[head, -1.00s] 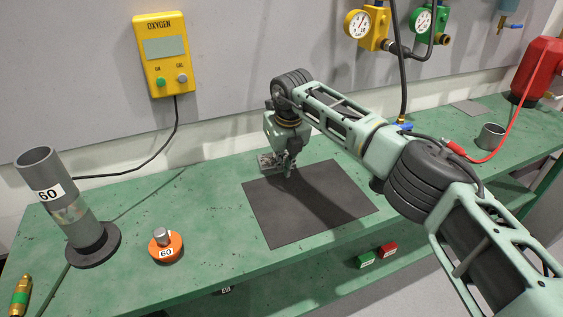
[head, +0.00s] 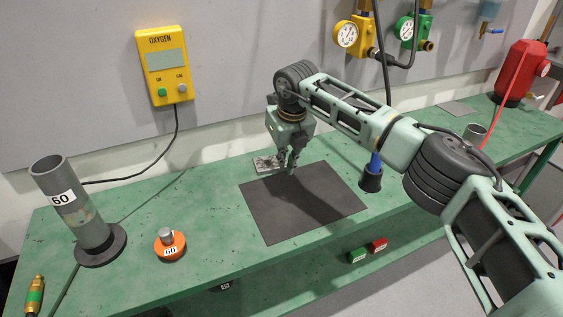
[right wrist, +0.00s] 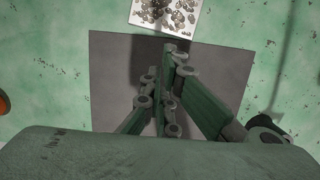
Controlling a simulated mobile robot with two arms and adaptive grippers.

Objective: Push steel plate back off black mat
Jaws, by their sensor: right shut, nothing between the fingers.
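The steel plate (head: 266,164) is a small grey, speckled piece lying flat at the back left edge of the black mat (head: 300,215). In the right wrist view the plate (right wrist: 166,14) lies beyond the mat's (right wrist: 112,75) far edge, its near side very close to that edge; a slight touch cannot be ruled out. My right gripper (head: 291,170) points down over the mat's back part, just right of the plate. In the right wrist view its closed fingertips (right wrist: 173,58) are over the mat, short of the plate, with nothing held. My left gripper is not seen.
An orange knobbed weight (head: 170,246) and a grey tube on a round base (head: 82,220) stand left on the green bench (head: 215,205). A blue and black hose end (head: 371,178) is right of the mat. The wall bounds the back.

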